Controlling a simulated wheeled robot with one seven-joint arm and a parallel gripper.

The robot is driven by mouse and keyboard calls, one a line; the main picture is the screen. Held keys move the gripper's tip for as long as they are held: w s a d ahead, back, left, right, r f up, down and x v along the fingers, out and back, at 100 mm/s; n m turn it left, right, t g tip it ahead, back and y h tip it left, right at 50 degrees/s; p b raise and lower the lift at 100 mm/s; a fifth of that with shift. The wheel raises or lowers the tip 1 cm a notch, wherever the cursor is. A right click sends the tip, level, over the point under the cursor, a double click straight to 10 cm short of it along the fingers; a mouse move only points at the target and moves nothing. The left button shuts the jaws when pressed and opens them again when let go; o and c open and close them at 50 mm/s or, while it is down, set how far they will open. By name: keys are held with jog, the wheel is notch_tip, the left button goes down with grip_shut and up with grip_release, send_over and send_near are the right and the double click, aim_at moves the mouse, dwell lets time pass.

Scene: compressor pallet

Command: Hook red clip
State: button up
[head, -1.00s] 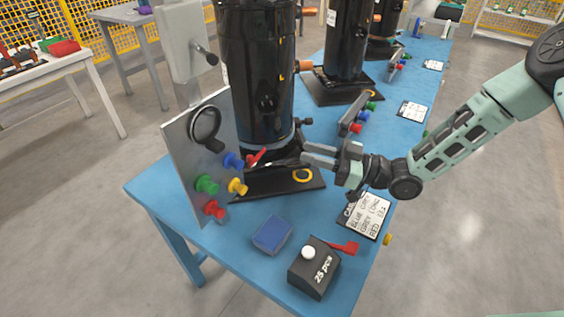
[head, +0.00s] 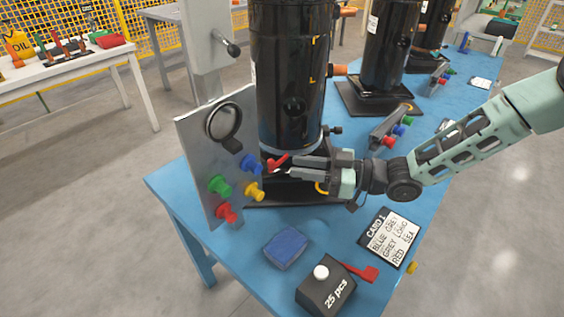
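A small red clip-like part (head: 277,162) shows in front of the black compressor's foot, just right of the pegged metal board. I cannot tell what it is fixed to. My gripper (head: 282,166) reaches in from the right. Its two grey fingers are apart, one above the other, with their tips right at the red part. I see no firm hold on it. The upright metal board (head: 203,135) carries a black ring and blue (head: 251,163), green (head: 219,186), yellow (head: 254,191) and red (head: 227,212) pegs.
The black compressor (head: 290,80) stands close behind my gripper. The table's front left is clear.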

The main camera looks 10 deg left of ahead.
aim_at(274, 164)
jog(key=shift+a, duration=2.55)
grip_shut()
jog(key=shift+a+t, duration=0.1)
jog(key=shift+t, duration=0.2)
jog(key=m+t, duration=0.1)
jog(key=a+m+t, duration=0.1)
jog(key=t, duration=0.1)
jog(key=m+t, duration=0.1)
jog(key=shift+a+t+h+b, duration=0.25)
jog(key=shift+t+h+b, duration=0.05)
jog(key=shift+h+b, duration=0.1)
jog(key=m+t, duration=0.1)
jog(key=m+t+h, duration=0.1)
jog(key=a+m+t, duration=0.1)
jog(key=shift+w+t+h, duration=0.3)
jog(key=shift+t, duration=0.1)
jog(key=shift+w+a+m+t+h+b, duration=0.2)
jog(key=shift+w+m+t+h+b, duration=0.1)
jog(key=shift+m+t+h, duration=0.5)
